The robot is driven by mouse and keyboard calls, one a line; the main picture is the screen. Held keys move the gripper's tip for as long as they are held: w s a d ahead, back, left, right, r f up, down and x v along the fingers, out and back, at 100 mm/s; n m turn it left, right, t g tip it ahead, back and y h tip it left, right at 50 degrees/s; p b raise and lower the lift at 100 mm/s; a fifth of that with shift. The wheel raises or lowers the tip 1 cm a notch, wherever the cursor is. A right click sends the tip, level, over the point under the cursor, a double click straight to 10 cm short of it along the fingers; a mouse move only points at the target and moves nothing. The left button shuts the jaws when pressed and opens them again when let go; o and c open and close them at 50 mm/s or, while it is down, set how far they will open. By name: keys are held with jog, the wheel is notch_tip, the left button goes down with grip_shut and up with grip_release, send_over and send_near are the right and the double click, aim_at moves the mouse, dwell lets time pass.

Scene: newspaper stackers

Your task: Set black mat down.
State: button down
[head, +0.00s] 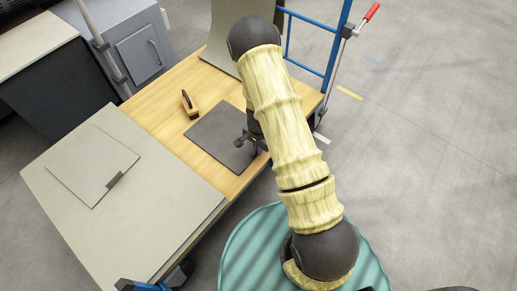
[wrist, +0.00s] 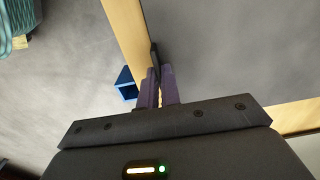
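The black mat (head: 221,137) is a flat, dark grey sheet at the wooden table top (head: 178,92), near its right edge. I cannot tell whether it lies fully on the wood or just above it. In the wrist view the mat (wrist: 235,50) fills the upper right, with a small dark tab (wrist: 154,54) at its edge. My gripper (head: 242,139) is at the mat's right side. In the wrist view its purple fingers (wrist: 160,85) are close together around the tab edge, with only a narrow gap showing. The exact contact is partly hidden.
A brown-handled brush-like tool (head: 188,104) lies beside the mat. A beige board with a paler sheet and dark clip (head: 114,179) is at the left. A curved grey sheet (head: 222,45) stands behind. A blue frame (head: 312,45) borders the table's far right.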

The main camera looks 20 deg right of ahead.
jog(key=c, duration=2)
grip_release()
jog(key=shift+f, duration=0.1)
jog(key=o, duration=0.4)
notch_tip(320, 180, up, 12)
jog(key=p, duration=0.4)
jog(key=shift+p, duration=0.4)
